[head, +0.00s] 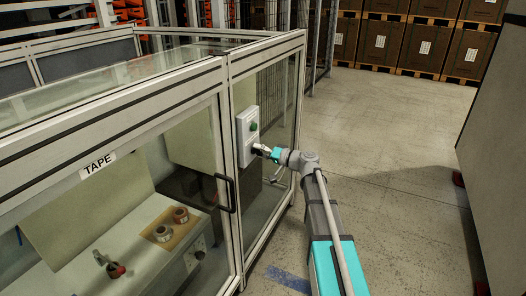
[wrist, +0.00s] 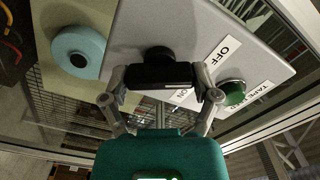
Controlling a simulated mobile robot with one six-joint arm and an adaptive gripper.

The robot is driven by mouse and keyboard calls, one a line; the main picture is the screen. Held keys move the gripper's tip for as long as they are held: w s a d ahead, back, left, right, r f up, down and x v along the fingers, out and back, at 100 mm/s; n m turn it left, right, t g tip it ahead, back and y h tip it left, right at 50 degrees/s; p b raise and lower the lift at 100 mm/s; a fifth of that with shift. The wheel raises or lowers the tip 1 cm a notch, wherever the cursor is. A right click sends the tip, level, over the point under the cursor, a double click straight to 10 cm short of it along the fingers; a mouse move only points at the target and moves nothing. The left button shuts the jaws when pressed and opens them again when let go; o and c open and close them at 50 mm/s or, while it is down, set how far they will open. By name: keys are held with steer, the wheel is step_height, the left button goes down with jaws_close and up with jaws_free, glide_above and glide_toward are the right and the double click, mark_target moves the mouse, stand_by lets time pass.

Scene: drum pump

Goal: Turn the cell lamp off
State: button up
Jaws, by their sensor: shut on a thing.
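A grey switch box (head: 241,133) is mounted on the glazed side of the cell. A black rotary switch (wrist: 158,75) projects from its face in the wrist view. My gripper (wrist: 162,90) has one finger on each side of the switch's black handle and is shut on it. In the head view my gripper (head: 262,152) reaches the lower part of the box from the right. An OFF label (wrist: 222,52) lies to the right of the switch, and an ON label (wrist: 182,96) is partly hidden by a finger. I cannot tell which label the switch points to.
A green button (wrist: 232,93) sits on the same box, close to the right finger, beside a partly readable TAPE label (wrist: 252,97). A cell door handle (head: 226,193) is left of the box. The floor (head: 385,130) right of the cell is clear.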

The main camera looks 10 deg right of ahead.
steer(key=shift+s+a, duration=0.1)
steer(key=o, duration=0.9)
steer(key=shift+f, duration=0.1)
steer(key=shift+o, duration=0.3)
steer(key=v, duration=1.2)
